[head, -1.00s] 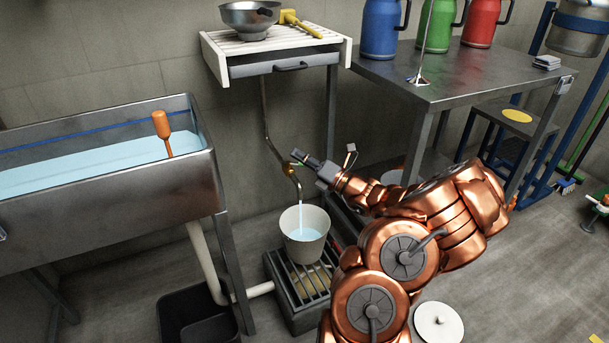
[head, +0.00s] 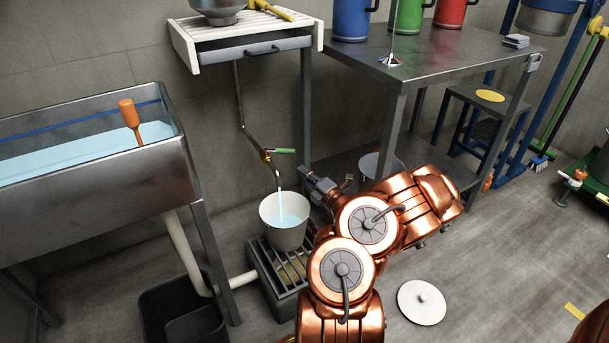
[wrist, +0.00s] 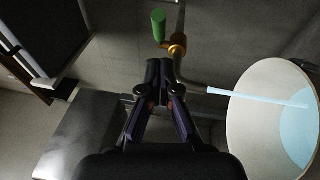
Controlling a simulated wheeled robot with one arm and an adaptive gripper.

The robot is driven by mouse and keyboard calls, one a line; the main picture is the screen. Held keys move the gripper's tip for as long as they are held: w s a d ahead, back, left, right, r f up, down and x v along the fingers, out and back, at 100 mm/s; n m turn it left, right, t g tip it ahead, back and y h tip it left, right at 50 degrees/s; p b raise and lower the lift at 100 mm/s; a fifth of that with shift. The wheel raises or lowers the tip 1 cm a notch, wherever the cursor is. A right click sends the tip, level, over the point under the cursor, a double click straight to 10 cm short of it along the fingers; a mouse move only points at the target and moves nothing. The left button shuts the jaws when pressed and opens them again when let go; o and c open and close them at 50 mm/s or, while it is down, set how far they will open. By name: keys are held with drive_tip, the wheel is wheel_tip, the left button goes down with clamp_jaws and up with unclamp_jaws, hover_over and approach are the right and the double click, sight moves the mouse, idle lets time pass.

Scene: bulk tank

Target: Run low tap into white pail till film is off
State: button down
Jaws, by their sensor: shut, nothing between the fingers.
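The low tap (head: 266,157) has a brass body and a green lever (head: 285,151) pointing right. A pale blue stream (head: 279,191) runs from its spout into the white pail (head: 284,235). The pail stands upright on a slatted stand and holds pale blue liquid. My gripper (head: 306,172) is just right of the spout, below the lever and apart from it. In the wrist view my gripper (wrist: 160,65) is shut and empty, with the green lever (wrist: 158,25) beyond its tips and the pail (wrist: 262,115) at right. I cannot make out a film on the liquid.
The slatted stand (head: 262,272) holds the pail. A steel tank (head: 95,200) of blue liquid with an orange-handled tool (head: 130,118) is at left. A black bin (head: 180,312) is below. A white lid (head: 421,302) lies on the floor. A steel table (head: 430,62) is at right.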

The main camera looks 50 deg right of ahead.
sight(285, 151)
drive_tip(key=w+r+b, duration=0.1)
drive_tip(key=w+b, duration=0.1)
drive_tip(key=w, duration=0.5)
drive_tip(key=shift+w+d+b, duration=0.15)
drive_tip(key=shift+d+b, duration=0.2)
drive_tip(key=shift+d, duration=0.1)
drive_tip(key=shift+r+p, duration=0.15)
drive_tip(key=shift+p, duration=0.15)
